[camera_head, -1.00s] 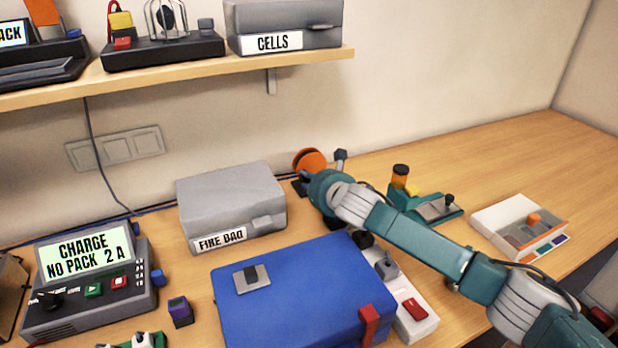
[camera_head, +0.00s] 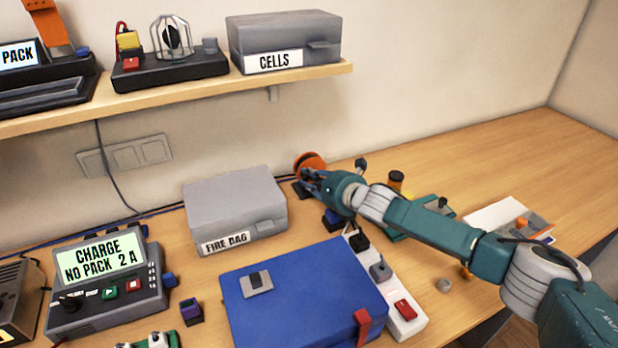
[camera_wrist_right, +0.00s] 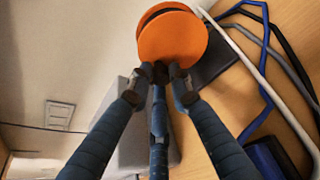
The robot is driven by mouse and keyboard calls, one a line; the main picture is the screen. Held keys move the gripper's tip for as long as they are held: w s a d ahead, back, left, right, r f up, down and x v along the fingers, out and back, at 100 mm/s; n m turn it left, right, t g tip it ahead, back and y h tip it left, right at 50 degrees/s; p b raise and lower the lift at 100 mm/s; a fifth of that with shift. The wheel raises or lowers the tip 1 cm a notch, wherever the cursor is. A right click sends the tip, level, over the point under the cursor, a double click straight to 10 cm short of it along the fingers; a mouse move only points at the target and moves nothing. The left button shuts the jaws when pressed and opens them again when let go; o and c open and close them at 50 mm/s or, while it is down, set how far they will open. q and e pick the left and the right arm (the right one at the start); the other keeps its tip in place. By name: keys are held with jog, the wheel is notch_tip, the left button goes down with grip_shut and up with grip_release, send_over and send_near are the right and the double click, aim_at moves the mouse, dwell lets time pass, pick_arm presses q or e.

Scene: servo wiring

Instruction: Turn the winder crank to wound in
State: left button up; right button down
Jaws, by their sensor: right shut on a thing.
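The winder is an orange disc (camera_head: 309,160) on a dark base at the back of the bench, against the wall. It also shows in the right wrist view as a large orange round face (camera_wrist_right: 172,38). My right gripper (camera_head: 311,183) reaches to the front of the disc, its arm coming in from the right. In the wrist view its fingertips (camera_wrist_right: 160,77) are closed on a small dark crank knob (camera_wrist_right: 161,71) at the disc's lower edge. The gripper hides most of the crank. My left gripper is in neither current view.
A grey FIRE BAG box (camera_head: 236,205) stands left of the winder. A blue case (camera_head: 300,290) and a white power strip (camera_head: 408,324) lie in front. A green device (camera_head: 430,207) stands behind my right arm. The back right of the bench is clear.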

jog(key=shift+w+d+r, duration=0.2)
jog(key=shift+d, duration=0.1)
jog(key=c, duration=1.8)
grip_release()
jog(key=shift+o, duration=0.8)
jog(key=shift+f, duration=0.2)
jog(key=v, duration=1.2)
jog(key=shift+d, duration=0.1)
